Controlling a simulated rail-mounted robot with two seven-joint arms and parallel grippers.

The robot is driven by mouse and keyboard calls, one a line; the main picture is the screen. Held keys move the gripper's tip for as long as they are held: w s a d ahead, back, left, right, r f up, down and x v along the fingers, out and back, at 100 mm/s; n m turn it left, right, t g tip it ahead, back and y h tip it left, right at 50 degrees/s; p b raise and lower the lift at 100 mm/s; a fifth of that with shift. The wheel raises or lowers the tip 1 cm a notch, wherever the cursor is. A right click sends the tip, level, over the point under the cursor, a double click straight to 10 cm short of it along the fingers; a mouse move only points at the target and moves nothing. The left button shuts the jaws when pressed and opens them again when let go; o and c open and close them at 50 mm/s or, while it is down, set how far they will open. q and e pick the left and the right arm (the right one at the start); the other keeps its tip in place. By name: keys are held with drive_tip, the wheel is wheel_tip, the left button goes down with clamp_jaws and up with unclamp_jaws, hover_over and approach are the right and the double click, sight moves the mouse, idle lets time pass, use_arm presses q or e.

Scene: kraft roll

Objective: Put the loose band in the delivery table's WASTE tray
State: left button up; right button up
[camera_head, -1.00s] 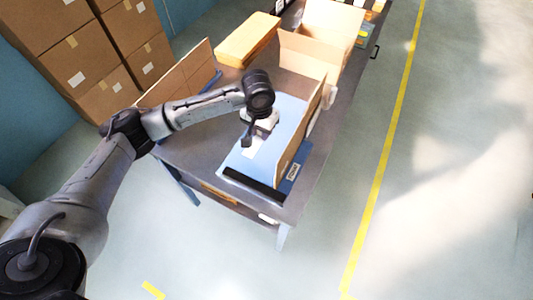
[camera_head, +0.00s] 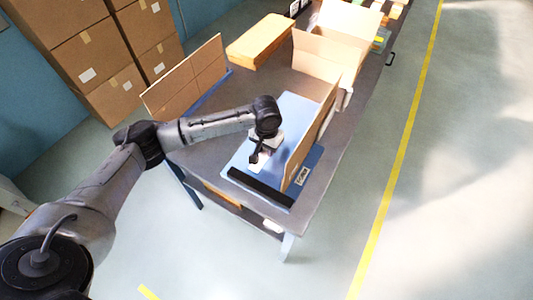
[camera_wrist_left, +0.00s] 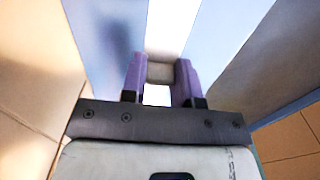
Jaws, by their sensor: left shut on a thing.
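My left gripper (camera_head: 258,154) is low over the pale blue board (camera_head: 297,107) on the table, beside an upright cardboard panel (camera_head: 311,135). In the left wrist view its purple fingers (camera_wrist_left: 161,80) are shut on a small pale grey-beige piece (camera_wrist_left: 160,73), which seems to be the loose band. White shows between and beyond the fingers, and I cannot tell whether it belongs to the same piece. In the head view the arm partly hides the held piece. No WASTE label can be read. My right gripper is not in view.
Open cardboard boxes (camera_head: 335,42) and a long tan carton (camera_head: 259,40) stand farther back on the grey table (camera_head: 225,160). A dark bar (camera_head: 260,188) crosses the board's front. Small containers (camera_head: 381,40) sit at the far right end. Stacked boxes (camera_head: 90,65) stand behind left.

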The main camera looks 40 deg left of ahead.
sight(266, 152)
use_arm(q)
wheel_tip(266, 152, down, 3)
drive_tip(key=shift+f+b, duration=0.1)
drive_tip(key=shift+b, duration=0.25)
drive_tip(key=o, duration=0.9)
drive_tip(key=shift+f, duration=0.1)
drive_tip(key=shift+r, duration=0.4)
wheel_tip(266, 152, up, 10)
drive_tip(key=p, duration=0.3)
drive_tip(key=shift+r, duration=0.75)
drive_tip(key=c, duration=0.3)
